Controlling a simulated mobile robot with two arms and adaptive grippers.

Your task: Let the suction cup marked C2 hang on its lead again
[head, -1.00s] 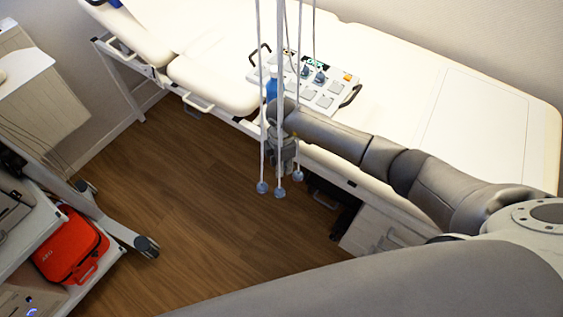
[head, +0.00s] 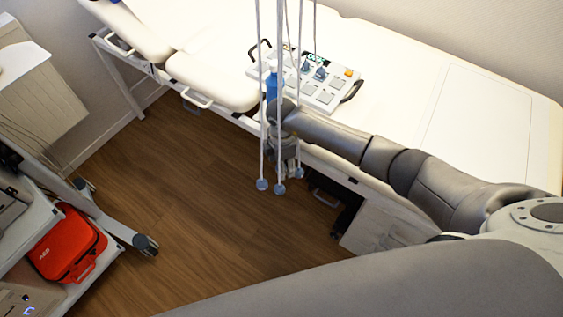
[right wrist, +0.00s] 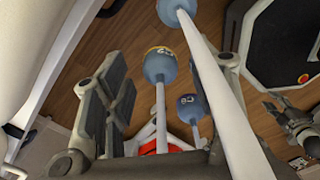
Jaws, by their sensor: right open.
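Three blue suction cups hang on white leads in the head view: a left one (head: 262,184), a middle one (head: 279,188) and a right one (head: 299,173). In the right wrist view, the cup with the yellow band (right wrist: 158,63) seems to read C2. Its lead runs between the spread fingers of my right gripper (right wrist: 172,68), apart from both pads. A purple-marked cup (right wrist: 187,105) hangs beyond it, and a third cup (right wrist: 175,10) is at the top. My right gripper (head: 284,165) is open among the leads. A grey gripper-like part (right wrist: 295,120), seemingly my left gripper, shows at the right edge.
A trolley with a red AED bag (head: 68,248) stands left. The wooden floor (head: 185,190) below is clear.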

